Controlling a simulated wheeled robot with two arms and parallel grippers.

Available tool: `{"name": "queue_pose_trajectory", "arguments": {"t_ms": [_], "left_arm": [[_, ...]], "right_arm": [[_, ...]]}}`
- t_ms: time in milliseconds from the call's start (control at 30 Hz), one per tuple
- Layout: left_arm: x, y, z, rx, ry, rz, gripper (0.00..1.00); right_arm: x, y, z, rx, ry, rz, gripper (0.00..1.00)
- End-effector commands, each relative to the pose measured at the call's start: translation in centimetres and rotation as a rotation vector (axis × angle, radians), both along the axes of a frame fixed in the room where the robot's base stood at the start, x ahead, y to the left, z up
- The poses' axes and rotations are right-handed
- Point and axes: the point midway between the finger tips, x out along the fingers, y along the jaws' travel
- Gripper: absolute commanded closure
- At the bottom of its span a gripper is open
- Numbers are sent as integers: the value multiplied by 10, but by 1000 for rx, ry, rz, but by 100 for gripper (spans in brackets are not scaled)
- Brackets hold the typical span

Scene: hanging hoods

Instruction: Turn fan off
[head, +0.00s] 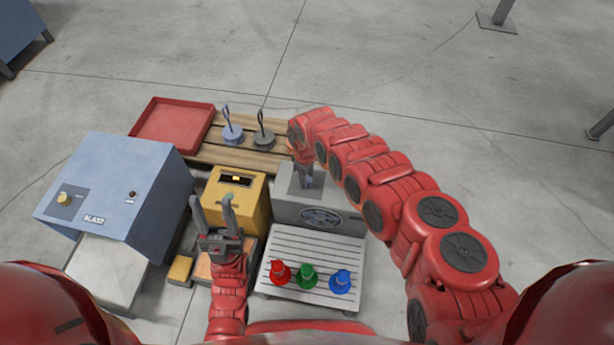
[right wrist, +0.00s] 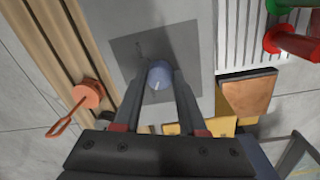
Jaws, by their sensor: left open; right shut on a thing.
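The fan unit is a grey box (head: 290,211) with a round dark grille (head: 322,217) on its front, in the middle of the head view. On its top is a dark grey plate (right wrist: 130,50) bearing a small blue-grey round knob (right wrist: 160,73), seen in the right wrist view. My right gripper (head: 307,180) reaches down onto this top from the right. Its two fingers (right wrist: 163,88) are shut on the knob, one on each side. The knob's markings cannot be read. My left gripper (head: 212,210) is open and empty, in front of the yellow box.
A yellow box (head: 253,198) and a blue machine (head: 120,185) stand to the left. A slatted tray (head: 310,258) holds red, green and blue pieces in front. A red tray (head: 172,124) and hooked weights (head: 232,134) sit behind. An orange hooked weight (right wrist: 88,95) is near my right gripper.

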Motion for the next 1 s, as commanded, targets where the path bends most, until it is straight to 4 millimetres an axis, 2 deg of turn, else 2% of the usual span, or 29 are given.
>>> {"name": "queue_pose_trajectory", "arguments": {"t_ms": [367, 400, 567, 867, 1000], "left_arm": [[0, 0, 0, 0, 0, 0, 50], [0, 0, 0, 0, 0, 0, 50], [0, 0, 0, 0, 0, 0, 50], [0, 0, 1, 0, 0, 0, 50], [0, 0, 8, 0, 0, 0, 50]], "right_arm": [[0, 0, 0, -1, -1, 6, 100], [0, 0, 0, -1, -1, 6, 58], [0, 0, 0, -1, -1, 5, 29], [0, 0, 1, 0, 0, 5, 29], [0, 0, 14, 1, 0, 5, 29]]}}
